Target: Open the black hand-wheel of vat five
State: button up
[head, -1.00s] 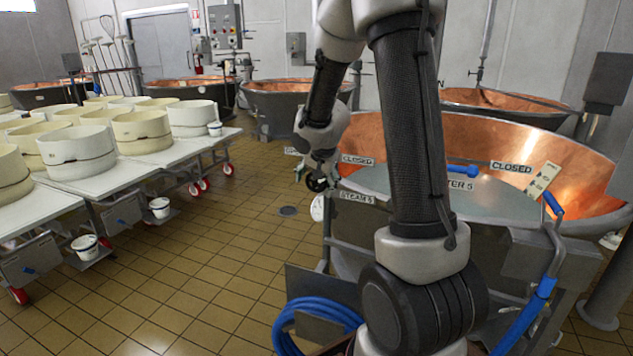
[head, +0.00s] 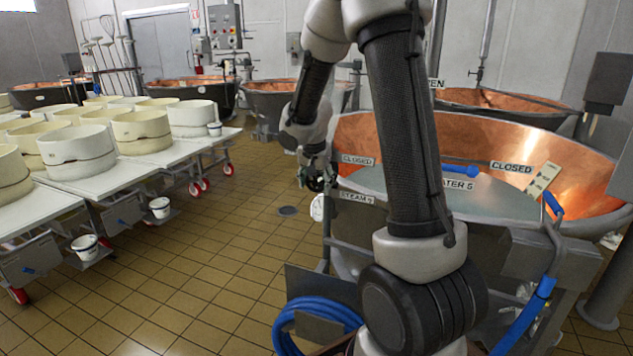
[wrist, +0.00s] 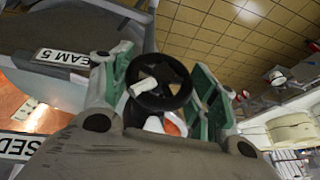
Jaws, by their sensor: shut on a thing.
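The black hand-wheel (wrist: 160,86) shows in the wrist view between the two green-padded fingers of my gripper (wrist: 163,90). My gripper is shut on the wheel. In the head view my gripper (head: 318,178) is at the left rim of the near copper vat (head: 470,137), and it hides most of the wheel. The "STEAM 5" label (head: 356,197) is just right of the gripper, and it also shows in the wrist view (wrist: 62,58). A "CLOSED" sign (head: 357,160) stands above it. The vat is partly hidden behind my arm.
A second "CLOSED" sign (head: 511,167) and a blue handle (head: 460,171) are on the vat's right side. A coiled blue hose (head: 318,318) lies low in front. Tables with cream moulds (head: 75,148) stand at left. The tiled floor (head: 225,240) between is clear.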

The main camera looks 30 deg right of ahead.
jog(key=g+h, duration=0.2)
jog(key=shift+w+a+n+g, duration=0.15)
jog(key=shift+n+g, duration=0.15)
jog(key=shift+g, duration=0.1)
jog(key=g+h, duration=0.2)
jog(key=shift+n+g, duration=0.3)
jog(key=shift+n, duration=0.1)
jog(key=g+h, duration=0.2)
jog(key=shift+w+a+f+n+h, duration=0.1)
jog(key=shift+f+n+h, duration=0.05)
jog(key=shift+n+h, duration=0.25)
jog(key=shift+n+g+h, duration=0.5)
jog(key=shift+g+h, duration=0.6)
jog(key=shift+g, duration=0.2)
jog(key=o, duration=1)
jog(key=shift+o, duration=0.2)
